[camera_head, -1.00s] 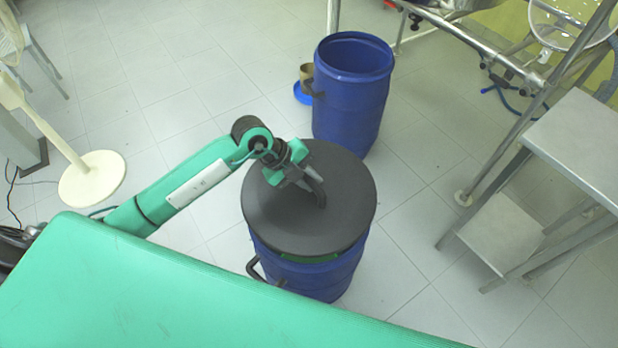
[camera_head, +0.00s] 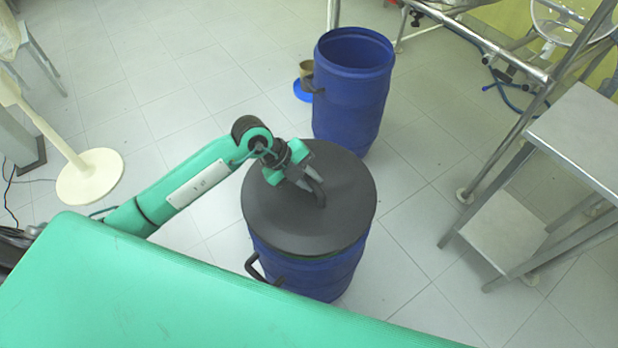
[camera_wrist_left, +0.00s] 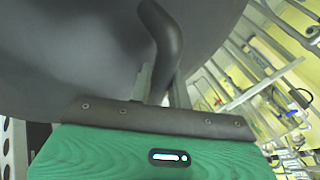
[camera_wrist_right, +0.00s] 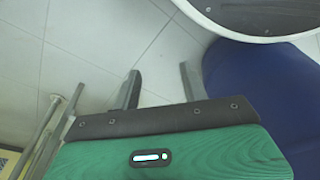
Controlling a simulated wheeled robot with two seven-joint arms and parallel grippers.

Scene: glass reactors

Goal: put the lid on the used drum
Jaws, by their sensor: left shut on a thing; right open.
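The lid (camera_head: 290,220) is a dark grey disc lying level over the top of the near blue drum (camera_head: 315,278). Only a thin green sliver shows between lid and drum at the right front. I cannot tell whether the lid is fully seated. My left gripper (camera_head: 316,188) is shut on the lid's dark handle, which also shows between its fingers in the left wrist view (camera_wrist_left: 165,45). The drum's inside is hidden by the lid. My right gripper (camera_wrist_right: 158,75) is open and empty in the right wrist view, above the tiled floor.
An open blue drum (camera_head: 350,110) stands behind the lidded one, with a small brown pot (camera_head: 307,72) on a blue dish beside it. A metal table (camera_head: 575,130) stands at right. A cream stand base (camera_head: 90,176) is at left. Floor between is clear.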

